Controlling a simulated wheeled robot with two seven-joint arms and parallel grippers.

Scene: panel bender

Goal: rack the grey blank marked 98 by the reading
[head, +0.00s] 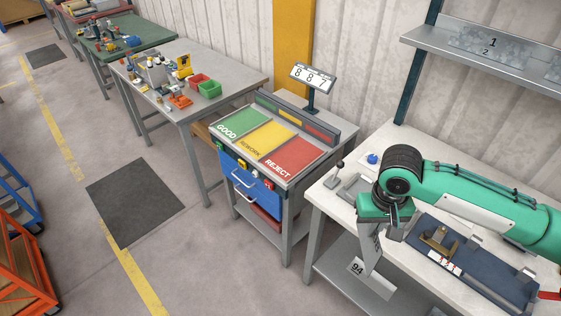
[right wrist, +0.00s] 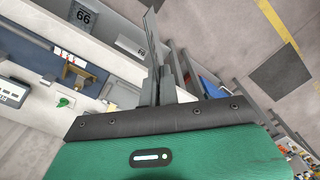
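My right gripper (head: 371,246) hangs beside the front edge of the white table. It is shut on a thin grey blank (right wrist: 151,38), seen almost edge-on in the right wrist view; its mark does not show. A tilted display (head: 312,76) reads 8 8 7. Below it is a stand with a green GOOD area (head: 238,122), a yellow REWORK area (head: 264,138) and a red REJECT area (head: 292,155). A plate marked 94 (head: 357,268) lies on the shelf under the table. A plate that looks marked 66 (right wrist: 84,17) shows in the right wrist view. My left gripper is not in view.
The white table (head: 330,203) carries a dark blue fixture (head: 477,268) with a brass block. A wall shelf (head: 455,52) labelled 1 and 2 is at upper right. A bench with red and green bins (head: 208,89) stands left. Floor around the dark mat (head: 135,202) is clear.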

